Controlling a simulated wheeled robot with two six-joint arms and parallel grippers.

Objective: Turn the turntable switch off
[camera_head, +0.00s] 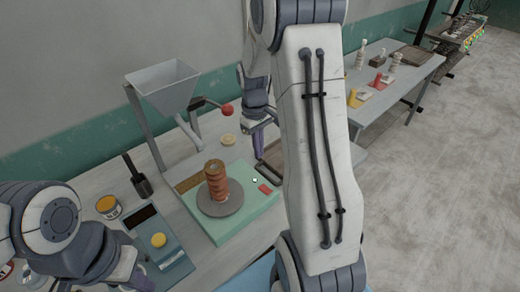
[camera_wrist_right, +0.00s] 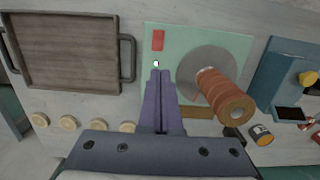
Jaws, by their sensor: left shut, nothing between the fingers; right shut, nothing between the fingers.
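The turntable (camera_head: 237,222) is a pale green base with a round grey disc. A ribbed orange-brown clay cylinder (camera_head: 216,180) stands on the disc. A red rectangular patch (camera_head: 265,188) lies flat on the base, and a small white nub (camera_head: 255,180) is beside it. In the right wrist view the patch (camera_wrist_right: 158,40) and nub (camera_wrist_right: 156,63) also show; I cannot tell the switch's position. My right gripper (camera_head: 258,157) is shut and empty, its purple fingertips (camera_wrist_right: 160,75) just short of the nub in the picture. My left gripper (camera_head: 143,283) is shut and empty at lower left.
A funnel hopper (camera_head: 165,88) and a red-knobbed lever (camera_head: 226,109) stand behind the turntable. A blue device with a yellow knob (camera_head: 158,240) and a tin (camera_head: 108,207) are to its left. A wooden tray (camera_wrist_right: 62,45) and several pale discs (camera_wrist_right: 68,123) lie nearby.

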